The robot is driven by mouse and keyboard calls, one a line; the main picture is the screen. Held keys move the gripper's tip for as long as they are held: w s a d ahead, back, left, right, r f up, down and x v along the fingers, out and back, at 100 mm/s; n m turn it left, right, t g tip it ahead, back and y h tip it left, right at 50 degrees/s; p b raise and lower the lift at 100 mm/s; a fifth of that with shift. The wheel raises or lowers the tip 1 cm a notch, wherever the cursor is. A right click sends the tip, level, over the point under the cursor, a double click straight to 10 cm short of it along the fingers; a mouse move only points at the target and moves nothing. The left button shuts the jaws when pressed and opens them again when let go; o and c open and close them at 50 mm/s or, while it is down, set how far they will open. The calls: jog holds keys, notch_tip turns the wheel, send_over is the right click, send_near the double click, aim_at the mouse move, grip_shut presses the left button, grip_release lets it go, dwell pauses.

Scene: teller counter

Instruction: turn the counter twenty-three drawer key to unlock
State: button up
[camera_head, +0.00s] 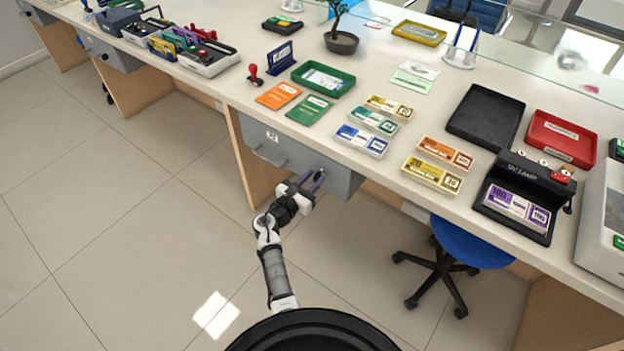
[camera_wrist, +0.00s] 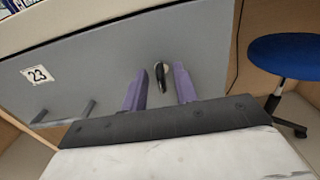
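The grey drawer front (camera_head: 290,152) is under the counter, and its label reads 23 (camera_wrist: 37,75) in the wrist view. The drawer key (camera_wrist: 160,75) is a small dark piece standing out from the drawer front, right of the handle. My gripper (camera_head: 308,183) is in front of the right part of the drawer. In the wrist view my gripper (camera_wrist: 160,88) has its two purple fingers apart, one on each side of the key, with gaps on both sides. The fingers do not touch the key. The lock face behind the key cannot be made out clearly.
The drawer handle (camera_wrist: 64,114) sticks out left of my fingers. A blue swivel chair (camera_head: 465,243) stands to the right under the counter. A wooden side panel (camera_head: 245,160) is left of the drawer. The tiled floor in front is clear.

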grip_shut()
